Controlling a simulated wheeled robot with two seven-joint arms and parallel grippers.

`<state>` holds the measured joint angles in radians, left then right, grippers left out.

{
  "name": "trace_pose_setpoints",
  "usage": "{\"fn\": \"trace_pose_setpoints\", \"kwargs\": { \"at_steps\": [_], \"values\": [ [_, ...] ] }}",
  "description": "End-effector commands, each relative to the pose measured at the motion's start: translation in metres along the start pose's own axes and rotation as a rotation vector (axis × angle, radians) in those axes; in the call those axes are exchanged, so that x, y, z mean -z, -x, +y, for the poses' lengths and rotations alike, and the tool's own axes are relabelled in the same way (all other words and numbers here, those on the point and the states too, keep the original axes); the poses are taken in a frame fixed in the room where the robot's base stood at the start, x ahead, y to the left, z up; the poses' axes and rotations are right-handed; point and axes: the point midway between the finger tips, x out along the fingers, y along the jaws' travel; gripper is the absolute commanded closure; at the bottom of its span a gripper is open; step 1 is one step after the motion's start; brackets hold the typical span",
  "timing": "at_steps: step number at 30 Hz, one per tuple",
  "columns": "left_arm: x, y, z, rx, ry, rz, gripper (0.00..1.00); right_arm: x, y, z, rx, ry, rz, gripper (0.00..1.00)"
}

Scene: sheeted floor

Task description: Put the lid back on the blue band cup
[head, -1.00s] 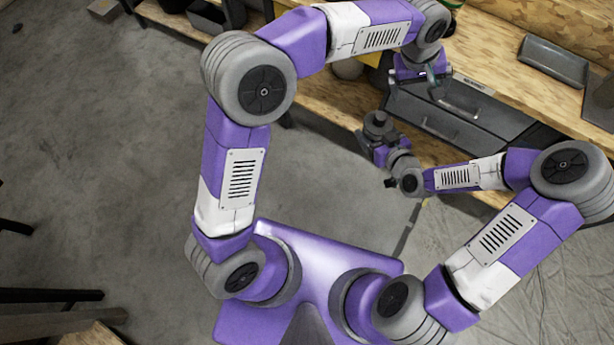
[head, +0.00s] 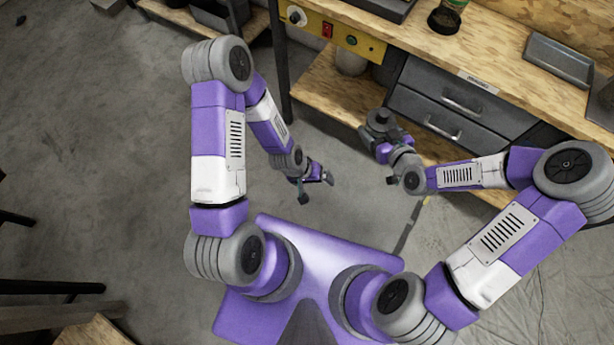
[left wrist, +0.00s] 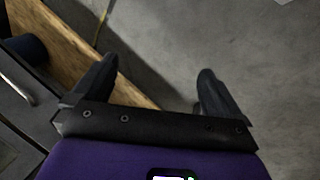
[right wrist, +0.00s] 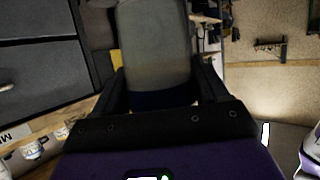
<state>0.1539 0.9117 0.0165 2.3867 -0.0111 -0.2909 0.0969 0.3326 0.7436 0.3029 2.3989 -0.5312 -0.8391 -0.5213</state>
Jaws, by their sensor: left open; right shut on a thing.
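The blue band cup (right wrist: 155,45) is grey with a dark blue band in the right wrist view. My right gripper (right wrist: 162,88) is shut on it, one finger on each side. In the head view the cup (head: 380,128) is held upright in front of the drawers. A dark top with a raised knob, looking like the lid (head: 379,116), sits at its upper end; how it is seated is too small to tell. My left gripper (head: 317,188) is open and empty over bare floor, left of and apart from the cup. It also shows open in the left wrist view (left wrist: 153,72).
The wooden workbench (head: 490,50) with grey drawers (head: 455,105) stands behind the cup. A pale pot (head: 350,62) is on the lower shelf. Floor around my left gripper is clear.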

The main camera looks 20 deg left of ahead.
Motion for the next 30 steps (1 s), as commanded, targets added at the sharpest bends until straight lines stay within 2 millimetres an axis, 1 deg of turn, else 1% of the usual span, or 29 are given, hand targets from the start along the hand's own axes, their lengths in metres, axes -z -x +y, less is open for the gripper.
{"fn": "trace_pose_setpoints", "kwargs": {
  "at_steps": [1,3,6,7,10,17,20,23,26,30],
  "values": [
    [-0.020,-0.002,-0.008,0.005,0.004,-0.035,0.00,0.001,0.000,0.000,0.000,0.001,0.002,0.81],
    [-0.039,-0.003,-0.015,0.008,0.002,-0.065,0.00,0.001,0.000,0.000,0.000,0.001,0.002,0.81],
    [-0.053,-0.003,-0.020,0.010,-0.002,-0.088,0.00,0.001,0.000,0.000,0.000,0.001,0.002,0.81],
    [-0.056,-0.003,-0.021,0.010,-0.002,-0.091,0.00,0.001,0.000,0.000,0.000,0.001,0.002,0.81],
    [-0.058,-0.003,-0.021,0.010,-0.003,-0.095,0.00,0.001,0.000,0.000,0.000,0.001,0.002,0.81],
    [-0.058,-0.003,-0.021,0.010,-0.003,-0.094,0.00,0.001,0.000,0.000,-0.002,0.001,0.003,0.81],
    [-0.057,-0.003,-0.021,0.010,-0.003,-0.094,0.00,0.002,0.002,0.005,-0.025,-0.013,0.005,0.81],
    [-0.057,-0.003,-0.021,0.010,-0.003,-0.094,0.00,0.003,0.006,0.017,-0.088,-0.049,0.009,0.81],
    [-0.057,-0.003,-0.021,0.010,-0.003,-0.094,0.00,0.004,0.015,0.037,-0.190,-0.102,0.014,0.81],
    [-0.057,-0.003,-0.021,0.010,-0.003,-0.094,0.00,0.002,0.033,0.070,-0.366,-0.177,0.017,0.81]
  ]
}}
